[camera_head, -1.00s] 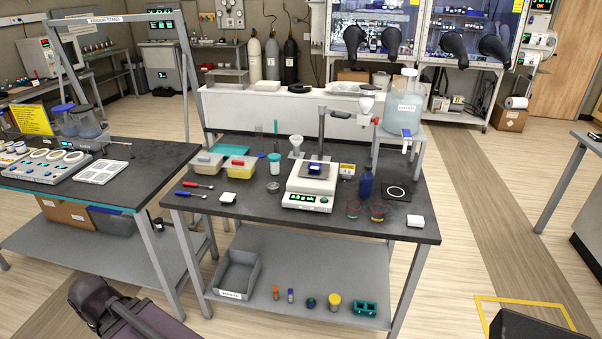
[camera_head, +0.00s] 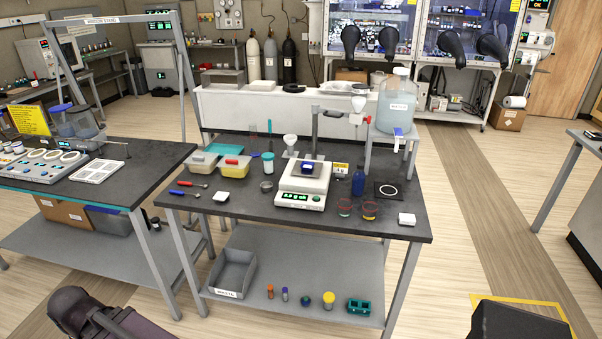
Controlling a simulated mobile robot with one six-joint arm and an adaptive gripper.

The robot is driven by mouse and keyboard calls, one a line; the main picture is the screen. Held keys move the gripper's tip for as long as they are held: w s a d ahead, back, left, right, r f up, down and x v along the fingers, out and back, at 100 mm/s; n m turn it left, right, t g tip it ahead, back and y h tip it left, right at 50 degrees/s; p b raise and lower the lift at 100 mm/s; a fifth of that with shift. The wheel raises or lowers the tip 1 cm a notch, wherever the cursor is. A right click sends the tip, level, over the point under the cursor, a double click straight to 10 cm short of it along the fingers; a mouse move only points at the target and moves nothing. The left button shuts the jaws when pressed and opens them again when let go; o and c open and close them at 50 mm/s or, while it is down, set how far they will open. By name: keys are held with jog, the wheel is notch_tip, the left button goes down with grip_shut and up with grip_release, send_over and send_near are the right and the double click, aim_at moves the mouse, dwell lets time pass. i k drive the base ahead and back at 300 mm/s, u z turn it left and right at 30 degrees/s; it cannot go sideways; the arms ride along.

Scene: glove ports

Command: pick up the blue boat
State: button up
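A small blue boat (camera_head: 308,168) sits on the pan of a white balance (camera_head: 303,188) on the middle dark-topped bench. It is small in the picture, so its shape is hard to make out. My gripper is not in view. A dark part of my own body shows at the bottom left and another at the bottom right, both well short of the bench top. Nothing is touching the boat.
A clamp stand (camera_head: 316,135) rises just behind the balance. Spatulas (camera_head: 184,193) lie left. Floor in front is mostly clear.

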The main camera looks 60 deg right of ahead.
aim_at(305, 164)
jog(key=k, duration=1.5)
jog(key=z, duration=1.9)
jog(key=i, duration=0.95)
jog(key=u, duration=0.1)
